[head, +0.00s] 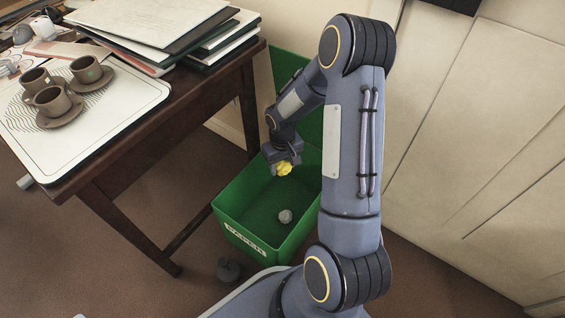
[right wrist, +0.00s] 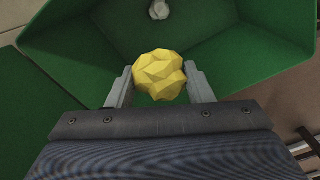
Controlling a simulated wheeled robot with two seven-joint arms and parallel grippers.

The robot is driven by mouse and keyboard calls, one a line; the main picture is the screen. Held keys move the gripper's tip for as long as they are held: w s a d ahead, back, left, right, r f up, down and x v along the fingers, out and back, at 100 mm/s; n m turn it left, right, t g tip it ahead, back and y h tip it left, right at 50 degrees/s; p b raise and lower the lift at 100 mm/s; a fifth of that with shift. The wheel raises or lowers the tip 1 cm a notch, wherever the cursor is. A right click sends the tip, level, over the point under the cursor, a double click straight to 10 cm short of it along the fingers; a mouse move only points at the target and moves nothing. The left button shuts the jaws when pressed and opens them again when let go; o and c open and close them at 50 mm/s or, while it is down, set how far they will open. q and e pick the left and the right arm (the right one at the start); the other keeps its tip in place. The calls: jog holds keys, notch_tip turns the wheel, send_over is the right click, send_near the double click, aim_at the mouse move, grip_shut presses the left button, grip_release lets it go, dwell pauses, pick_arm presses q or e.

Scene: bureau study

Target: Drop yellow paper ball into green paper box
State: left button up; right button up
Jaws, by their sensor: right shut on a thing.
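The yellow paper ball (head: 284,168) is held between the fingers of my right gripper (head: 281,166). In the right wrist view the crumpled ball (right wrist: 159,75) sits between the two fingertips of the gripper (right wrist: 160,88). The green paper box (head: 232,204) stands on the floor beside the desk, with a white label on its front. The gripper and ball are over the box's opening, toward its back. The box's green walls (right wrist: 215,60) lie behind the ball in the right wrist view. My left gripper is not in view.
A grey paper ball (head: 286,216) lies inside the box. The dark wooden desk (head: 212,92) at the left carries a tray (head: 128,103) with several cups, and stacked folders (head: 150,25). A small dark object (head: 229,270) is on the floor before the box. A pale panelled wall (head: 470,130) is at the right.

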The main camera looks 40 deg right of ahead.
aim_at(283, 163)
jog(key=o, duration=1)
notch_tip(283, 163, up, 8)
jog(key=p, duration=0.3)
jog(key=shift+f+p, duration=0.1)
jog(key=shift+p, duration=0.25)
